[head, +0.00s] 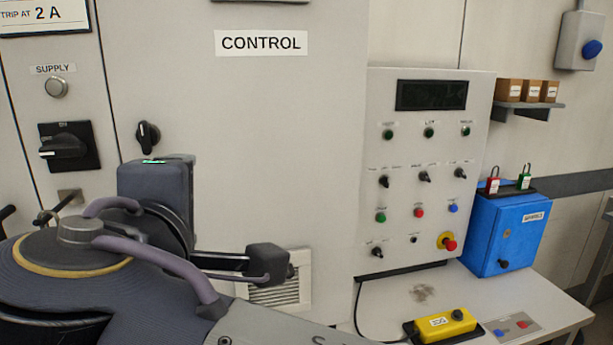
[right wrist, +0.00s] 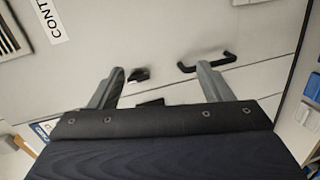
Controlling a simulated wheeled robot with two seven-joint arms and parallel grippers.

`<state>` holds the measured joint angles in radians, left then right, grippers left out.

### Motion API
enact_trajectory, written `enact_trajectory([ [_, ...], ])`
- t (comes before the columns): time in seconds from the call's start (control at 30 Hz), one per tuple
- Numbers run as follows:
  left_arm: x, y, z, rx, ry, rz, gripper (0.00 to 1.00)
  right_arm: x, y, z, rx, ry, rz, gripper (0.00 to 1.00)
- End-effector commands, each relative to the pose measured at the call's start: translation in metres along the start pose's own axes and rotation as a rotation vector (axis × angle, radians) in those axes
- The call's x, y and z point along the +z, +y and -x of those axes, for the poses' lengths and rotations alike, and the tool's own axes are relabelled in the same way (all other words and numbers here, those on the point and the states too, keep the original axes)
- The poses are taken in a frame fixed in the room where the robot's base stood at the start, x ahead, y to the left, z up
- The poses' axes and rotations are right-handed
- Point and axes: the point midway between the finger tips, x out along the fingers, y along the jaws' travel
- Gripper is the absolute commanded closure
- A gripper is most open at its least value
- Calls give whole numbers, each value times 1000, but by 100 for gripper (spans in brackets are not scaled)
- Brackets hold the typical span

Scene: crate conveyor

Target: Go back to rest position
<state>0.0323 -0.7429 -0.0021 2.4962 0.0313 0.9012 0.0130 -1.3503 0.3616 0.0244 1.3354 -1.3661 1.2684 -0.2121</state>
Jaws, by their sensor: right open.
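In the right wrist view my right gripper (right wrist: 160,80) has its two grey fingers well apart, with nothing between them. It faces the pale cabinet, whose CONTROL label (right wrist: 50,20) is partly cut off there. A black handle (right wrist: 207,63) and a small black knob (right wrist: 139,75) show beyond the fingers. In the head view a dark arm of mine fills the lower left, in front of the cabinet (head: 330,110). Its fingertips cannot be clearly made out there. I see no second gripper.
A control panel (head: 480,110) with buttons and switches stands right of the cabinet. On the bench (head: 540,290) is a yellow box (head: 446,325). A blue lockbox (head: 510,235) with padlocks is farther right, below a shelf (head: 530,110) with small cartons. A vent (head: 290,290) is low on the cabinet.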

Motion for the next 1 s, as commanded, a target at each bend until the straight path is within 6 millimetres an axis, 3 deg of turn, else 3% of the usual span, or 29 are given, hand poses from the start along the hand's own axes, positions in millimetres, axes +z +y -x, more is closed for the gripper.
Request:
enact_trajectory([
  [0.17,-4,4,8,0,0,0,64,62,-13,-30,-129,-66,-88,27],
  [0.27,-6,6,13,0,0,0,64,111,-29,-45,-229,-118,-172,27],
  [0.37,-10,9,20,0,0,0,64,175,-56,-52,-359,-191,-307,27],
  [0.47,-14,13,29,0,0,0,64,242,-94,-43,-497,-280,-496,27],
  [0.6,-21,19,42,0,0,0,64,317,-157,-1,-664,-420,-857,27],
  [0.7,-26,24,51,0,0,0,64,344,-201,40,-735,-517,-1157,27],
  [0.8,-29,27,58,0,0,0,64,350,-234,73,-755,-591,-1432,27],
  [1.0,-33,30,65,0,0,0,64,342,-268,104,-727,-666,-1775,27],
])
